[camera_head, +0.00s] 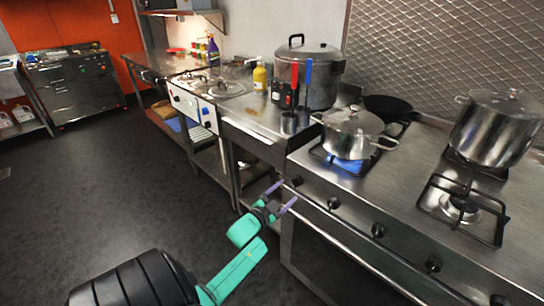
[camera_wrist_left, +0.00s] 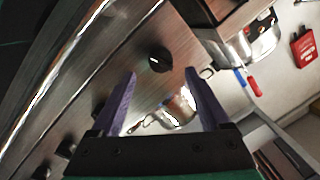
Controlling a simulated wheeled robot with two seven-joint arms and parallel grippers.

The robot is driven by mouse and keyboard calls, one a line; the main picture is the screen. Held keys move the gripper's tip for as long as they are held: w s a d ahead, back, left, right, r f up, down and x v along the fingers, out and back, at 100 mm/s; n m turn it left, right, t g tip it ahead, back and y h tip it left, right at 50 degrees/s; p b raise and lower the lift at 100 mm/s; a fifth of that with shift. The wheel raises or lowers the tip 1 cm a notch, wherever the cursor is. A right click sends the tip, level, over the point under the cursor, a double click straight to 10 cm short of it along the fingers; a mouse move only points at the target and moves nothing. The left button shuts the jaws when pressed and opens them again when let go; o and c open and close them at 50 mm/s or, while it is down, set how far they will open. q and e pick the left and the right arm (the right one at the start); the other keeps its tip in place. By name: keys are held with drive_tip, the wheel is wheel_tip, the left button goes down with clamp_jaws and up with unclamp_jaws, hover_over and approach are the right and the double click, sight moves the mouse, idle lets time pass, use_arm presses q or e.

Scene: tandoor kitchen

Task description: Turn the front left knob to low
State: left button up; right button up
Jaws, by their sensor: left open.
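The stove front (camera_head: 350,240) carries a row of several black round knobs. The leftmost knob (camera_head: 297,181) is at the left end, below the burner with the steel pot (camera_head: 350,133). Blue shows under that pot, like a flame. My left gripper (camera_head: 287,191) has its purple fingers spread, in front of the leftmost knob. In the left wrist view a black knob (camera_wrist_left: 159,59) with a small light mark shows between and just beyond the open fingertips (camera_wrist_left: 160,73). The fingers do not visibly touch it. My right gripper is not in view.
Other knobs run along the panel, the nearest one (camera_head: 333,203) to the right. A large pot (camera_head: 497,128) stands at the back right, and a bare burner grate (camera_head: 462,207) in front of it. A steel counter (camera_head: 250,112) adjoins left. Dark floor (camera_head: 130,190) is free at left.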

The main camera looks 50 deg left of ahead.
use_arm(q)
drive_tip(key=s+d, duration=0.1)
drive_tip(key=s, duration=0.8)
drive_tip(key=shift+s+d+r, duration=0.15)
drive_tip(key=shift+r, duration=0.1)
drive_tip(key=s+d+f+n+g, duration=0.1)
drive_tip(key=s+d+f+g, duration=0.25)
drive_tip(key=f, duration=0.55)
drive_tip(key=s+d+f+n+g+h, duration=0.15)
drive_tip(key=s+f, duration=0.25)
drive_tip(key=f, duration=0.6)
drive_tip(key=s+d+f+n+g, duration=0.1)
drive_tip(key=s+d+f+g, duration=0.2)
drive_tip(key=f, duration=0.6)
drive_tip(key=s+d+f+g, duration=0.3)
drive_tip(key=s+f, duration=0.3)
drive_tip(key=s, duration=0.4)
drive_tip(key=s+d+f+g, duration=0.4)
drive_tip(key=s+f+g, duration=0.1)
drive_tip(key=s, duration=0.6)
drive_tip(key=shift+d+f+h, duration=0.25)
drive_tip(key=shift+f+h, duration=0.2)
drive_tip(key=shift+f, duration=0.45)
